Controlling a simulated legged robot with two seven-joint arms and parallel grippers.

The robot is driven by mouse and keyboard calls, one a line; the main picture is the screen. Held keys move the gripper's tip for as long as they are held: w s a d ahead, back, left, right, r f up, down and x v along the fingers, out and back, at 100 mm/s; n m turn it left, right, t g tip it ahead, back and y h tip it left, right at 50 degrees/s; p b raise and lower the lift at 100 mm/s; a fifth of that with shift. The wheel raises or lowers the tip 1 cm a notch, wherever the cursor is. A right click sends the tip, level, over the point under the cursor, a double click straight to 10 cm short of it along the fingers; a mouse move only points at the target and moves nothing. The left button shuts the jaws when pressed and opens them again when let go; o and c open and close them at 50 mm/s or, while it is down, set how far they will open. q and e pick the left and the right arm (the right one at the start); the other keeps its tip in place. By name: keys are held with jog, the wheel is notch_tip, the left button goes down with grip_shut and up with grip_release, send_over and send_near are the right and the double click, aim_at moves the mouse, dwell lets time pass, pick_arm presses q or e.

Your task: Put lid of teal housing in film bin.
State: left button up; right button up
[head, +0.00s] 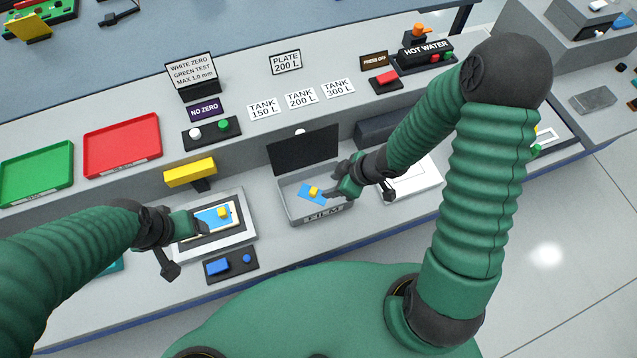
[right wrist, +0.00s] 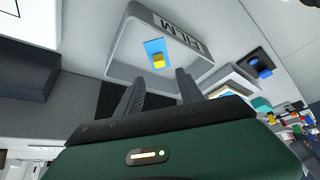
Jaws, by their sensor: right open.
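The film bin (head: 330,216) is a grey open box labelled FILM with a raised dark flap. A blue sheet with a yellow block (head: 313,191) lies inside; it also shows in the right wrist view (right wrist: 157,60). My right gripper (head: 331,194) is open and empty at the bin's right side, its fingers (right wrist: 160,84) spread near the bin. My left gripper (head: 198,226) is beside another blue sheet with a yellow block (head: 223,212) on a pale framed plate; its jaw state is unclear. A teal piece (head: 112,266), possibly the housing, is mostly hidden behind my left arm. I cannot make out its lid.
A yellow block on a stand (head: 190,172) is behind the framed plate. A black pad with blue parts (head: 231,264) lies in front. Red (head: 122,145) and green (head: 37,173) trays are on the back ledge. A white framed sheet (head: 414,178) lies right of the bin.

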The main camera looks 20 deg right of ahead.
jog(key=s+d+r+m+h, duration=0.1)
jog(key=d+r+m+h, duration=0.45)
jog(key=r, duration=0.25)
pick_arm(q)
jog(key=shift+a+r, duration=0.25)
jog(key=shift+r, duration=0.2)
pick_arm(e)
jog(key=s+a+r+m+g+y, duration=0.1)
jog(key=s+a+r+m, duration=0.2)
jog(key=s+r+m, duration=0.1)
jog(key=shift+s+a+r, duration=0.2)
jog(key=shift+s+r, duration=0.4)
jog(key=shift+s, duration=0.1)
